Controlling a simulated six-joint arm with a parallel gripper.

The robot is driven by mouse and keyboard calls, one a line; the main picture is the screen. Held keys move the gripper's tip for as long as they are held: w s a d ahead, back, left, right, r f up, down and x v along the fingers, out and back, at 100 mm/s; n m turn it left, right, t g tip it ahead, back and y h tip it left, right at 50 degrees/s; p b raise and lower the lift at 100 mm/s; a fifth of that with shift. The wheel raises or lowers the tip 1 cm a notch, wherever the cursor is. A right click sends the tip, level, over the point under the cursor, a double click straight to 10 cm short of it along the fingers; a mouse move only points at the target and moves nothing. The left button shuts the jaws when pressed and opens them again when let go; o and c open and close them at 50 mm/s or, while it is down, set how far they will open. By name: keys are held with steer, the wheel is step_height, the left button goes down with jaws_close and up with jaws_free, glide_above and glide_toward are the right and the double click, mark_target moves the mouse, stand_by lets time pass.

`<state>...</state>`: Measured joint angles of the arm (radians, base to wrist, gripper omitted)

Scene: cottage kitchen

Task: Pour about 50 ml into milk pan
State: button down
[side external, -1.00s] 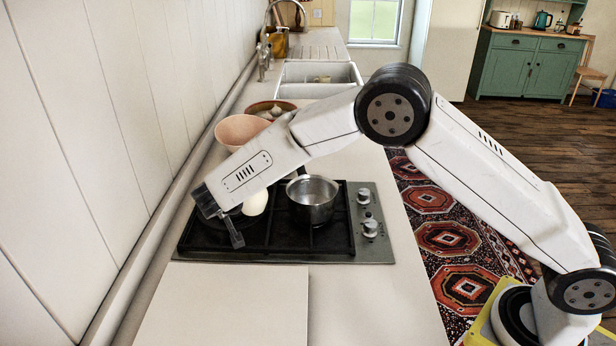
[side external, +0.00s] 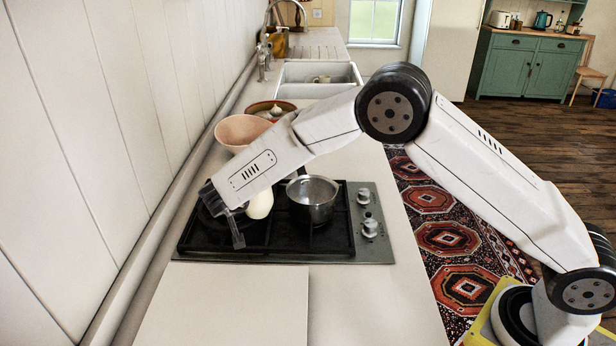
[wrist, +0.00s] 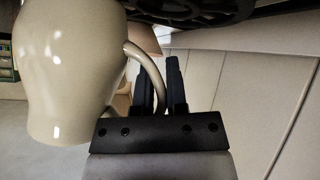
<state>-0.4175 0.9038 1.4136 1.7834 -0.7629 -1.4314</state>
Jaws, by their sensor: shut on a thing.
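The milk pan (side external: 313,203) is a small steel pan standing upright on the right part of the black hob. A cream-coloured jug (side external: 261,205) is just left of the pan, partly hidden behind my arm. My gripper (side external: 230,226) is at the left of the jug, over the hob. In the wrist view my gripper (wrist: 160,88) is shut on the handle of the jug (wrist: 68,70), which fills the left side. The jug's tilt is hard to judge, and no liquid shows in the jug, in the pan or between them.
The hob (side external: 340,245) has knobs (side external: 369,228) on its right. A pink bowl (side external: 236,131) and a shallow brown dish (side external: 272,107) stand behind it. The wall (side external: 90,130) is close on the left. A pale board (side external: 225,305) lies clear in front.

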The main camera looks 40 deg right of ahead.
steer(key=d+r+y, duration=0.1)
steer(key=s+d+r+m+t+y, duration=0.1)
steer(key=r, duration=0.1)
steer(key=r+m, duration=0.1)
steer(key=shift+s+d+r+t+y, duration=0.2)
steer(key=shift+d+t+y, duration=0.1)
steer(key=shift+d+y, duration=0.1)
steer(key=shift+s+d+r+m+t+y, duration=0.25)
steer(key=shift+d+r+m+y, duration=0.2)
steer(key=shift+r, duration=0.35)
steer(key=shift+s+d+r+m+t+y, duration=0.2)
steer(key=shift+d+r+m+t+y, duration=0.25)
steer(key=shift+r, duration=0.3)
steer(key=shift+s+d+r+m+t+y, duration=0.2)
steer(key=shift+d+r+m+y, duration=0.25)
steer(key=shift+r, duration=0.35)
steer(key=shift+d+r+y, duration=0.25)
steer(key=shift+r, duration=0.05)
steer(key=shift+s+d+r+m+t+y, duration=0.2)
steer(key=shift+d+r+m+t+y, duration=0.1)
steer(key=shift+r+m+t, duration=0.25)
steer(key=shift+s+d+r+m+t+y+b, duration=0.25)
steer(key=shift+d+r+m+t+y+b, duration=0.15)
steer(key=shift+r, duration=0.25)
stand_by(0.4)
